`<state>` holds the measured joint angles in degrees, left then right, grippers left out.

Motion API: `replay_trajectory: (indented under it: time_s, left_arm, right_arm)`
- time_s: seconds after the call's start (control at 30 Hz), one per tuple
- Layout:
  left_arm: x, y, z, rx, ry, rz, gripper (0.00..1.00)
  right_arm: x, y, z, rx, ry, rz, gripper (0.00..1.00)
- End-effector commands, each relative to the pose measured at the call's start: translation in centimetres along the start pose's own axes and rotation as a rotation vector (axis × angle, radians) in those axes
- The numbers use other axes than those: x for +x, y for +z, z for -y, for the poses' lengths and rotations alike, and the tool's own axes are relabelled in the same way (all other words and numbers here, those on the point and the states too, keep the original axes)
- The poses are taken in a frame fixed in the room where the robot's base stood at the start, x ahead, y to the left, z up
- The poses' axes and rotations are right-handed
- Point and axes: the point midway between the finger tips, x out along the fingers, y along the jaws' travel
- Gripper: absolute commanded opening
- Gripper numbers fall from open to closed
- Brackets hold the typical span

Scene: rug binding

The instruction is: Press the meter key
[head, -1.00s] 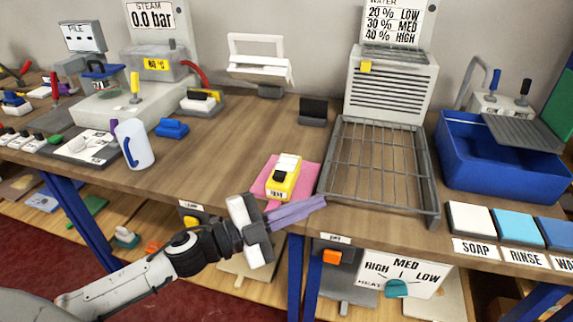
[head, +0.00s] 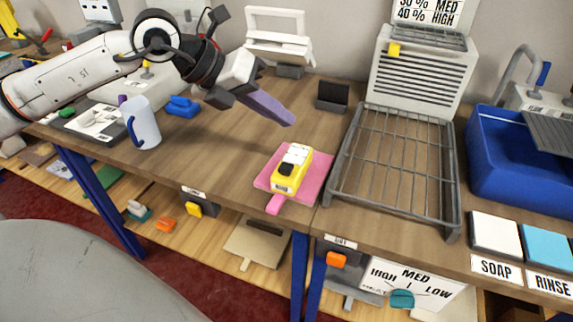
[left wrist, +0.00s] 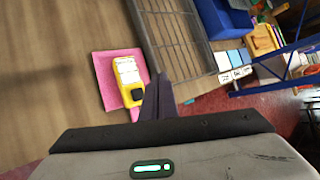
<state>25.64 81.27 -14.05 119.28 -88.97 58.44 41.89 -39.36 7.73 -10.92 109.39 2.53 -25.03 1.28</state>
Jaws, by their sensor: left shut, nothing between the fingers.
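The yellow meter (head: 292,178) lies on a pink mat (head: 313,181) near the front edge of the workbench. It has a white upper face and a raised black key (head: 286,169) near its labelled end. In the left wrist view the meter (left wrist: 125,72) and its black key (left wrist: 137,95) show just left of the fingertips. My left gripper (head: 289,120) has long purple fingers shut together with nothing between them. It hangs above the bench, behind the meter and apart from it. The fingers also show in the left wrist view (left wrist: 159,85). My right gripper is not in view.
A grey wire rack (head: 392,165) stands right of the mat, with a blue basin (head: 520,165) beyond. A white mug (head: 143,122) and a blue item (head: 182,106) stand left. A dark holder (head: 332,96) stands behind. Bare bench lies left of the meter.

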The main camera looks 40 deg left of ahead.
Motion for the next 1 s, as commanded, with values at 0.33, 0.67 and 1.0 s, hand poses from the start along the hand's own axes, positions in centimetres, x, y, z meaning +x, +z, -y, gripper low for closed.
replay_trajectory:
  time_s: [0.33, 0.67, 1.0]
  left_arm:
    - [1.8, -1.3, -1.2, -0.001, -0.002, -0.002, 0.00]
    - [5.2, -3.8, -3.7, 0.001, -0.002, -0.001, 0.00]
    - [6.2, -4.5, -4.4, 0.000, -0.002, 0.000, 0.00]
  right_arm:
    - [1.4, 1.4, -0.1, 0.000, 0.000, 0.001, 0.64]
    - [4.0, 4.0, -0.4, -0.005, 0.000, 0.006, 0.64]
    - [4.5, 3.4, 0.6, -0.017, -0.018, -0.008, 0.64]
